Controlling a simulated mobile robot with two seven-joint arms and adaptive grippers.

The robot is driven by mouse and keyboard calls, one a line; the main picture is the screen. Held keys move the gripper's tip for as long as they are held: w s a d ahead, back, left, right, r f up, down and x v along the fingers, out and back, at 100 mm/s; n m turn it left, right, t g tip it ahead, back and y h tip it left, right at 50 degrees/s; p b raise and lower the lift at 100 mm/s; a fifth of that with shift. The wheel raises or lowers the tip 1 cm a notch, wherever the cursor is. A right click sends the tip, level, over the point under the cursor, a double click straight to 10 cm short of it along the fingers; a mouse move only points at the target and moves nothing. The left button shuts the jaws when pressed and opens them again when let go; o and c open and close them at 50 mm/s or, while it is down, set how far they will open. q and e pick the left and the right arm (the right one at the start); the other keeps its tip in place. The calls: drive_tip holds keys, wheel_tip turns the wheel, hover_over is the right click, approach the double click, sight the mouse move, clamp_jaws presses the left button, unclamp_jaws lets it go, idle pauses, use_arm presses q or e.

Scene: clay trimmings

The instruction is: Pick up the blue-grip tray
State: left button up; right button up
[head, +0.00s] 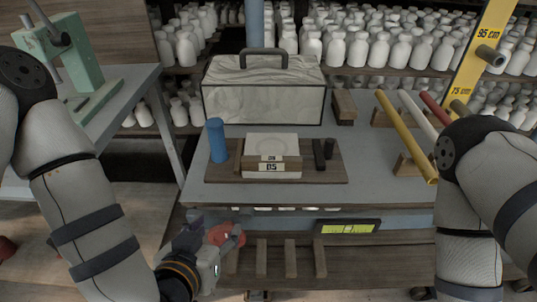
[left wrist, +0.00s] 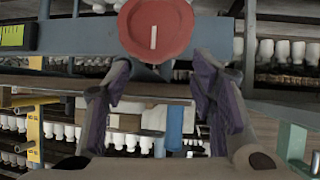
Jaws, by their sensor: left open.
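The blue-grip tray is a wooden board (head: 330,178) on the grey table, with an upright blue cylinder grip (head: 217,140) at its left end. White slabs labelled 05 (head: 273,164) and small dark blocks sit on it. My left gripper (head: 206,236) is open and empty, low in front of the table edge and below the tray. In the left wrist view, which looks upside down, the open fingers (left wrist: 160,85) frame the blue grip (left wrist: 174,128) in the distance, not touching it. My right arm shows at the right, but its gripper does not.
A red disc (head: 227,236) is close beside my left gripper, on the table's front; it also shows in the left wrist view (left wrist: 155,28). A light case (head: 264,90) stands behind the tray. Yellow (head: 405,135), white and red rods lie right. A green press (head: 75,60) stands left.

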sight(215, 143)
use_arm(q)
drive_tip(key=w+r+t, duration=0.1)
drive_tip(key=w+r, duration=0.1)
drive_tip(key=r, duration=0.1)
drive_tip(key=w+r+t+y, duration=0.1)
drive_tip(key=w+r, duration=0.1)
drive_tip(key=r, duration=0.1)
drive_tip(key=w+r+n+t+y, duration=0.1)
drive_tip(key=w+r+t, duration=0.1)
drive_tip(key=r, duration=0.1)
drive_tip(key=shift+a+r+b, duration=0.3)
drive_tip(key=shift+a+r, duration=0.05)
drive_tip(key=x, duration=0.7)
drive_tip(key=b+x, duration=0.1)
drive_tip(key=x, duration=0.2)
drive_tip(key=shift+w+a+r, duration=0.25)
drive_tip(key=shift+w+r, duration=0.05)
drive_tip(key=shift+r, duration=0.05)
drive_tip(key=shift+w, duration=0.5)
drive_tip(key=shift+r, duration=0.1)
clamp_jaws()
use_arm(e)
drive_tip(key=s+f, duration=0.1)
drive_tip(key=s+f+g, duration=0.1)
drive_tip(key=shift+s+f, duration=0.1)
drive_tip(key=shift+f, duration=0.2)
